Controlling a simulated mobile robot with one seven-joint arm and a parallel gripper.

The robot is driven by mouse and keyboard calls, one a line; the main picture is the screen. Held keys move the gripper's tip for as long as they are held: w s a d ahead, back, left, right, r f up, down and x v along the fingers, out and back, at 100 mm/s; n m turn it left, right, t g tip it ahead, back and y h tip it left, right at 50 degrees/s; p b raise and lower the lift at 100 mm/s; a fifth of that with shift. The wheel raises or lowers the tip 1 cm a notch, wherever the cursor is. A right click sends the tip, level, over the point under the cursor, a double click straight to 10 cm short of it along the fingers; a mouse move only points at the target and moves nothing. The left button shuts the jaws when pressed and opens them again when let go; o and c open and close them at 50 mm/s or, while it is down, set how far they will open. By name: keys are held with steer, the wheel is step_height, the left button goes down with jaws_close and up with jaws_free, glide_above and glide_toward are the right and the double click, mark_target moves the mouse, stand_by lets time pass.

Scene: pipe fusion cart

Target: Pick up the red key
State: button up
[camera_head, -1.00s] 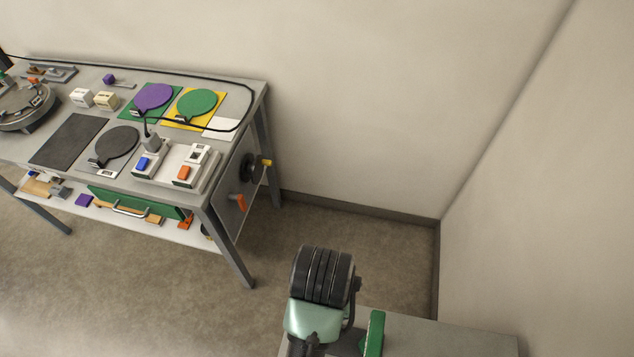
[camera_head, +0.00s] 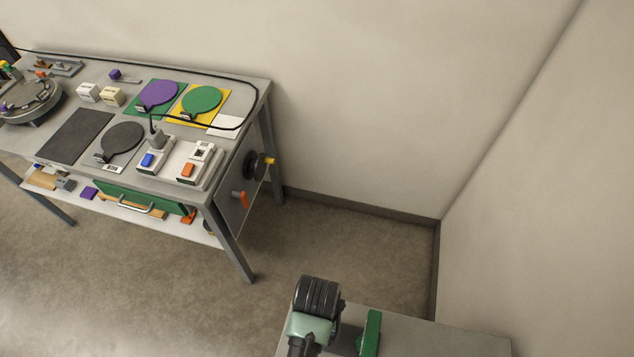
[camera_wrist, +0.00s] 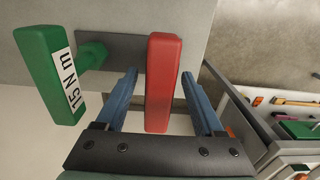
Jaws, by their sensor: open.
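The red key (camera_wrist: 162,90) is a long red bar in the wrist view, lying between the two blue fingers of my gripper (camera_wrist: 158,75). My gripper is open, with a gap on each side of the red key. A green key (camera_wrist: 52,75) marked "15 N m" stands left of the red one. The green key also shows in the head view (camera_head: 371,333), just right of my arm's end. The red key is hidden behind my arm in the head view.
A grey plate (camera_wrist: 115,48) lies behind the keys, on a light grey surface (camera_head: 435,340). A cart (camera_head: 60,175) stands to the left with paddles, boxes and a lower shelf. Bare floor separates the two, and walls close off the back and right.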

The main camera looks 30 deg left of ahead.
steer(key=shift+f, duration=0.7)
steer(key=shift+c, duration=0.3)
jaws_close()
steer(key=shift+w, duration=0.1)
stand_by(0.5)
